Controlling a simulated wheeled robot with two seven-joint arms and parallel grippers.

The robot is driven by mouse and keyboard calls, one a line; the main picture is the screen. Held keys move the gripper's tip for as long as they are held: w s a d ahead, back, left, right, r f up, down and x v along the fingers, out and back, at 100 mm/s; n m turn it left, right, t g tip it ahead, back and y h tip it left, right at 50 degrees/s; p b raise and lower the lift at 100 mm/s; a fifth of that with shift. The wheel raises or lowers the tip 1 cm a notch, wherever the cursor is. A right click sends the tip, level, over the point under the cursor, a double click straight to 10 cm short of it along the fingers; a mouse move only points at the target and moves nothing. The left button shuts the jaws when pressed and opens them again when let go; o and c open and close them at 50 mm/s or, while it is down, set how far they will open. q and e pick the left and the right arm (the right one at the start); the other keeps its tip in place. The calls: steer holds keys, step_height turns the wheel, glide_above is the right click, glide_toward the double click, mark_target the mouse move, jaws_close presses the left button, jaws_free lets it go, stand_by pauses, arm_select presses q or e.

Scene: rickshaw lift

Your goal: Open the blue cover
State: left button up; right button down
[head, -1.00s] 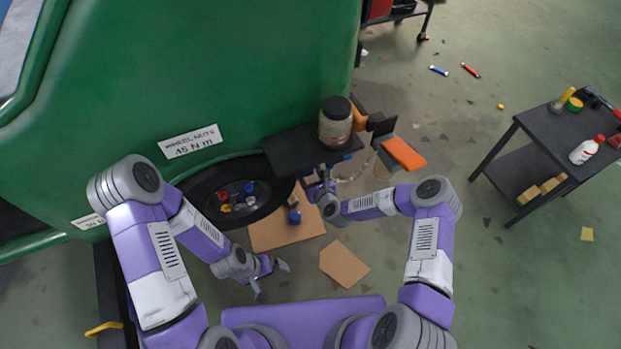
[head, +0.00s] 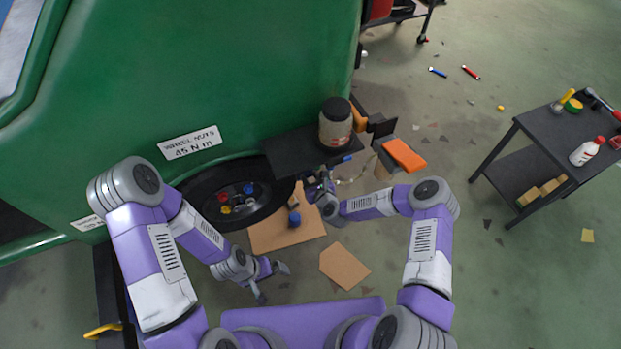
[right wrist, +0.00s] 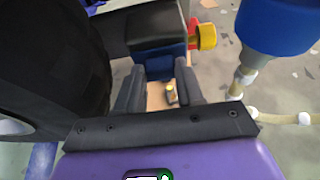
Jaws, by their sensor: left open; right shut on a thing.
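My right gripper (head: 318,187) is beside the wheel, just below the black shelf. In the right wrist view its two dark fingers (right wrist: 160,92) are shut on a blue piece (right wrist: 160,66) with a black top, apparently the blue cover. In the head view the shelf and the gripper largely hide this piece, and I cannot tell whether it has opened at all. My left gripper (head: 266,283) is open and empty, low over the floor left of the cardboard piece.
A jar (head: 335,124) stands on the black shelf (head: 290,150). The wheel (head: 228,206) with coloured nuts is at left. A red-and-yellow knob (right wrist: 205,37) and a blue cylinder (right wrist: 275,25) are close right of the right fingers. Cardboard (head: 345,265) lies on the floor.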

steer(key=shift+s+d+f+t+y+b, duration=0.15)
steer(key=shift+s+f+t+y+b, duration=0.4)
steer(key=shift+t+b, duration=0.7)
steer(key=shift+s+d+f+t+y+b, duration=0.2)
steer(key=shift+s+f+t+b, duration=0.2)
steer(key=shift+f+t+b, duration=0.55)
steer(key=shift+s+d+f+t+y+b, duration=0.15)
steer(key=shift+s+f+t+y+b, duration=0.25)
steer(key=shift+t+b, duration=1.05)
steer(key=shift+s+g, duration=0.1)
steer(key=shift+g, duration=0.15)
steer(key=c, duration=0.7)
jaws_free()
steer(key=v, duration=0.7)
steer(key=shift+s+p, duration=0.25)
steer(key=shift+p, duration=0.05)
steer(key=shift+f, duration=0.1)
